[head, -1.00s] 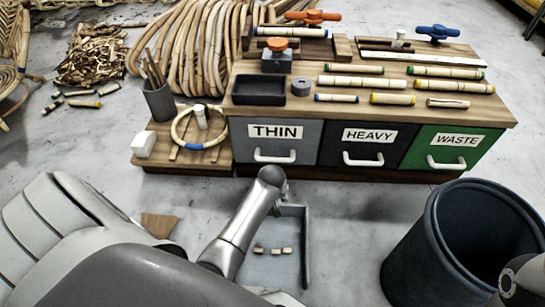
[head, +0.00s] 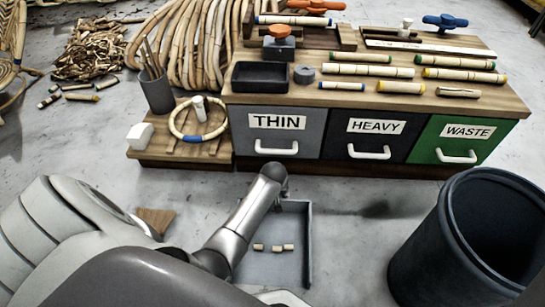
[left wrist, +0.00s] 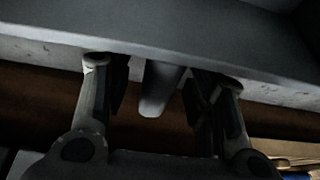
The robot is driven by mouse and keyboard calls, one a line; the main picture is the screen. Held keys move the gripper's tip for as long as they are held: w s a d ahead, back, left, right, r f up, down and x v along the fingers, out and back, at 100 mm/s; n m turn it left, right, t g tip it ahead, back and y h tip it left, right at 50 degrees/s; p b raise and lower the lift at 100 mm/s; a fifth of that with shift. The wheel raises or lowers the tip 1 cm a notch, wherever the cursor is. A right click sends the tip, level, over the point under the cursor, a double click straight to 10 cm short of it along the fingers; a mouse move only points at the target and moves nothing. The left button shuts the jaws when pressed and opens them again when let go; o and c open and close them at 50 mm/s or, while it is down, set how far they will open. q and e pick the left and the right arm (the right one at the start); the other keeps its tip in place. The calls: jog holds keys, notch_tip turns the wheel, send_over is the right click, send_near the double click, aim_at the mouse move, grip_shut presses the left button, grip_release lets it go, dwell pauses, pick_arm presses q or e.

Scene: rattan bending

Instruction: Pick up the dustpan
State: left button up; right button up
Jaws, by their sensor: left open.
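In the left wrist view my left gripper (left wrist: 160,75) is open. A short grey handle-like part (left wrist: 161,88) shows between its two fingers, with space on both sides. The dustpan's grey body (left wrist: 190,38) spans the top of that view. My right gripper is not in view.
A dark bin (head: 423,240) stands on the floor at right. The drawers THIN (head: 276,144), HEAVY (head: 366,146) and WASTE (head: 452,152) are shut behind the dustpan. A brown scrap (head: 156,219) lies left of my arm. Floor between dustpan and bin is clear.

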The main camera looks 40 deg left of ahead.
pick_arm(q)
jog(key=shift+c, duration=0.4)
grip_shut()
jog(key=shift+r, duration=0.15)
